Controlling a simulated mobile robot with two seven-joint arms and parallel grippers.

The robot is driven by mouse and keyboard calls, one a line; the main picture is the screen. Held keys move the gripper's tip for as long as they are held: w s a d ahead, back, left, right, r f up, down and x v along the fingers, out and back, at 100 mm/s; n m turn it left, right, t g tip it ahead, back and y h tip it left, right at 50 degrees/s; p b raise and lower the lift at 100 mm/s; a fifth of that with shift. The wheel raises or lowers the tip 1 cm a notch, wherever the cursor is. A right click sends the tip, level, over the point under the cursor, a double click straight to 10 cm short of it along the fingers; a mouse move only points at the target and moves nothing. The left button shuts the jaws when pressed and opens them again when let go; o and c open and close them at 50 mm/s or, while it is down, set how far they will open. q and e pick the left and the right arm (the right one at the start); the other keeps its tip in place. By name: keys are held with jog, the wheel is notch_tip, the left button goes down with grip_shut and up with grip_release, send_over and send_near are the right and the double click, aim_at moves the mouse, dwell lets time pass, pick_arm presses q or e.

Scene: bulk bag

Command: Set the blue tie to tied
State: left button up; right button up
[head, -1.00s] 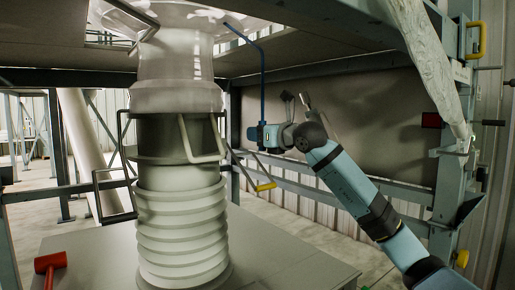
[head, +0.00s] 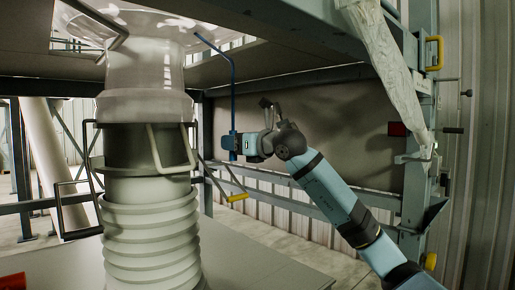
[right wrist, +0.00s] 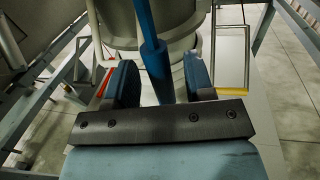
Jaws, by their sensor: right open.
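The blue tie (head: 233,92) is a thin blue bar. It slants from the neck of the bulk bag's spout (head: 148,60), bends, and hangs straight down to the right of the spout. My right gripper (head: 229,142) is at its lower end. In the right wrist view the tie (right wrist: 152,40) has a thicker lower part that lies between the two spread fingers (right wrist: 160,82). The fingers look apart from it, with a gap on both sides. My left gripper is not in view.
A ribbed bellows (head: 152,235) stands under the spout, with wire handles (head: 165,150) around the collar above it. A yellow-tipped lever (head: 237,197) sticks out below my gripper. Steel frame beams surround the spout. A red object (head: 12,282) lies at lower left.

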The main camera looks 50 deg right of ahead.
jog(key=s+b, duration=0.4)
jog(key=s, duration=0.7)
jog(key=shift+d+b, duration=0.4)
jog(key=shift+d, duration=0.05)
